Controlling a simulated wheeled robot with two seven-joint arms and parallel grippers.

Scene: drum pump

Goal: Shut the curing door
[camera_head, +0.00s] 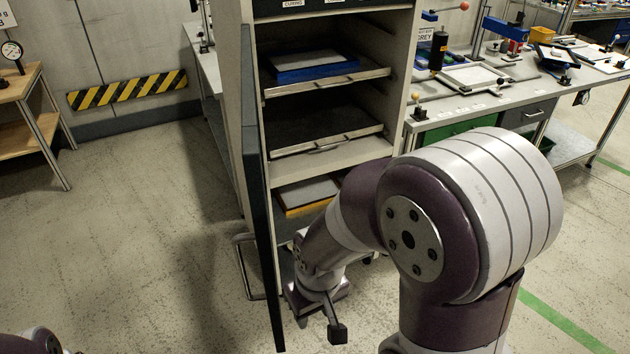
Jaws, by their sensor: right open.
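The curing door (258,200) is a dark, narrow panel seen nearly edge-on. It stands open at the left side of the tall grey curing cabinet (240,60), swung out toward me. The cabinet front is uncovered and its shelves show. My right gripper (318,318) is low in front of the cabinet, just right of the door's near lower part. It is open, with one dark fingertip showing clearly and nothing visible in it. I cannot tell whether it touches the door. My right arm hides the cabinet's lower right. My left gripper is out of view.
A blue screen (315,65), an empty dark tray (325,130) and a yellow-edged frame (305,195) sit on the shelves. A cluttered workbench (470,108) stands right of the cabinet, a wooden table (25,85) far left. The floor (130,220) left of the door is clear.

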